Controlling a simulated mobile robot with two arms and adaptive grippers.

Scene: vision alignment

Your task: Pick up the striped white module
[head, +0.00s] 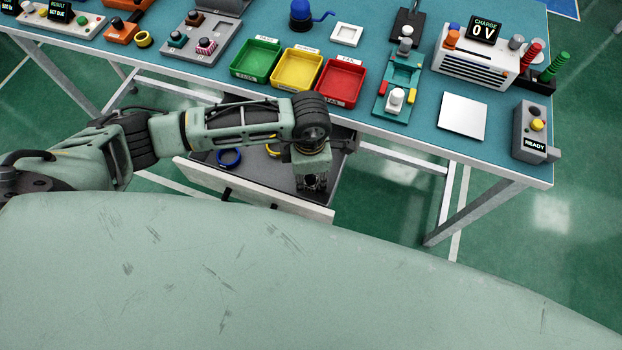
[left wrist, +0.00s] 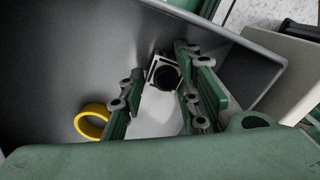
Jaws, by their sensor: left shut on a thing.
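My left gripper (head: 312,183) reaches down into the open drawer under the bench. In the left wrist view its two green fingers (left wrist: 163,95) stand on either side of a small white module with a round black lens (left wrist: 163,74). The gripper is shut on this module. I cannot make out stripes on it, and the fingers and shadow hide part of its sides. In the head view the gripper hides it. My right gripper is not in view.
The drawer (head: 270,196) has a pale front and dark floor. A blue ring (head: 229,158) and a yellow ring (left wrist: 92,121) lie in it. Above stand green (head: 256,61), yellow (head: 298,70) and red (head: 341,82) bins on the bench. The drawer walls are close around the gripper.

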